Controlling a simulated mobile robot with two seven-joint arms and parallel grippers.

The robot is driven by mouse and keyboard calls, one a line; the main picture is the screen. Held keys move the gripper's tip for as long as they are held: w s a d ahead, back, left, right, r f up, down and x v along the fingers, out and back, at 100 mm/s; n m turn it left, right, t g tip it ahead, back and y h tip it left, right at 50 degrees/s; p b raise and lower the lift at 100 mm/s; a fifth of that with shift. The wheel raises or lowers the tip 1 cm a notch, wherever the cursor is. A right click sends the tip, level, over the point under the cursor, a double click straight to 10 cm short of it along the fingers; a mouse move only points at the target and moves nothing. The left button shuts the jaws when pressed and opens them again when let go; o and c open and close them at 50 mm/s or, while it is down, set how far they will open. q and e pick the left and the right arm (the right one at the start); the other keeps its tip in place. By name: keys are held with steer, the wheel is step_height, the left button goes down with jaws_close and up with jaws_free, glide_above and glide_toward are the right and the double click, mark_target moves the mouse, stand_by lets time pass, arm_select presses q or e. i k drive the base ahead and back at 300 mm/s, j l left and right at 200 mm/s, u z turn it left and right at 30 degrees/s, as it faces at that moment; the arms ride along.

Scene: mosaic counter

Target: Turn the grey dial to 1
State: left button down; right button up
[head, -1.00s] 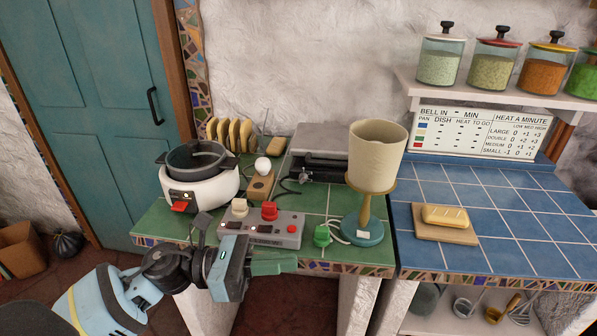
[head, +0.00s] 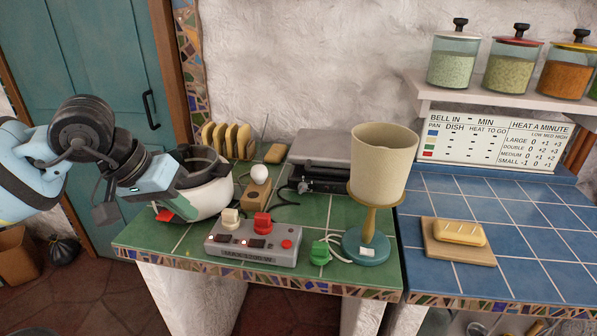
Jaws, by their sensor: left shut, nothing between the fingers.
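A grey control box (head: 253,242) sits near the front edge of the green-tiled counter. On its top are a cream knob (head: 231,217), a red knob (head: 262,223), a small red button and small dark displays, some lit red. I cannot make out a dial that is clearly grey; the settings are too small to read. My left gripper (head: 197,175) reaches in from the left, raised in front of the white cooker (head: 204,198) and hiding part of it. Its fingers are shut and empty, apart from the control box. My right gripper is not in view.
A lamp with a beige shade (head: 383,163) and a green plug-like piece (head: 320,252) stand right of the box. An egg-like white ball on a wooden block (head: 257,190) sits behind it. Bread on a board (head: 458,254) lies on the blue tiles.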

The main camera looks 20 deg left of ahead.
mark_target(302, 187)
steer(key=i, duration=0.9)
